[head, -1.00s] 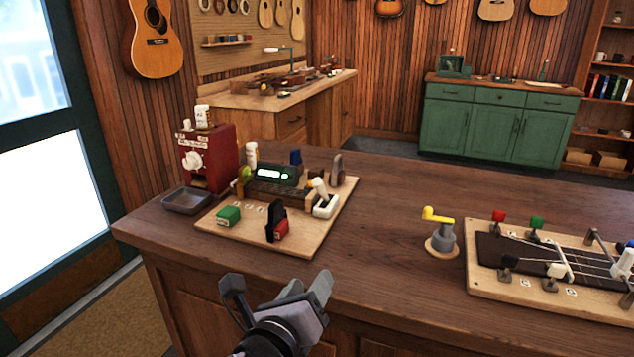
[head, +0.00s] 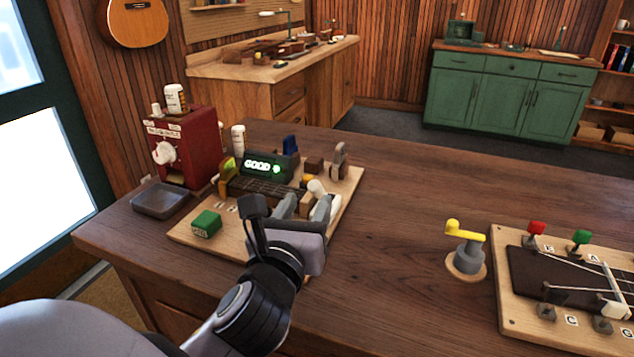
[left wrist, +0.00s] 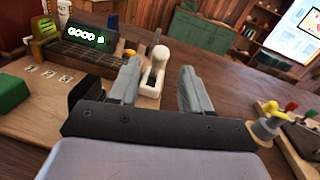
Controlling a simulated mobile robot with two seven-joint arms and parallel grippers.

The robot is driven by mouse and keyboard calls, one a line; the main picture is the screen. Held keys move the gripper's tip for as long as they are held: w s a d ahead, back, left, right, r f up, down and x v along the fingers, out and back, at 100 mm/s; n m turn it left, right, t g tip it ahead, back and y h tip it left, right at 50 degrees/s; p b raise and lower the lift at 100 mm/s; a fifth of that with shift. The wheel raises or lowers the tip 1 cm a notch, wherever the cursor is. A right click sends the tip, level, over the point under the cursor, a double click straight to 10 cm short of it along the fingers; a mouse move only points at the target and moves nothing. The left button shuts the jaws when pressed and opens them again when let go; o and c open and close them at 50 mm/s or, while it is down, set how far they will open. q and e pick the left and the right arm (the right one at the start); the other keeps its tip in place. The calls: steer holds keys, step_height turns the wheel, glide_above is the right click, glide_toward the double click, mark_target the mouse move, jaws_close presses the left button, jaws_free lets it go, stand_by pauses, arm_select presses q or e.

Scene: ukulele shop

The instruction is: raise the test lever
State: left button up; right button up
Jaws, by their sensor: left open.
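The test lever appears to be the white lever with a round knob (head: 317,187) on the wooden test board (head: 345,190). In the left wrist view the lever (left wrist: 158,58) stands in a slotted white base, its knob uppermost. My left gripper (head: 303,204) is open over the board's front right part. In the left wrist view its fingers (left wrist: 159,72) lie left and right of the lever, with gaps visible; I cannot tell any contact. The dark display box (head: 270,167) shows "GOOD" in green. My gripper hides the board's front right part. My right gripper is not in view.
A green block (head: 206,223) sits at the board's front left. A grey tray (head: 160,201) and a red machine (head: 187,150) stand left of the board. A yellow-handled crank (head: 466,250) and a stringed board (head: 510,310) stand right. The counter between is clear.

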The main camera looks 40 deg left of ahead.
mark_target(314, 193)
arm_select(q)
steer(key=x, duration=0.5)
steer(key=shift+w+a, duration=0.2)
steer(key=shift+w, duration=0.15)
steer(key=shift+c, duration=0.3)
jaws_close()
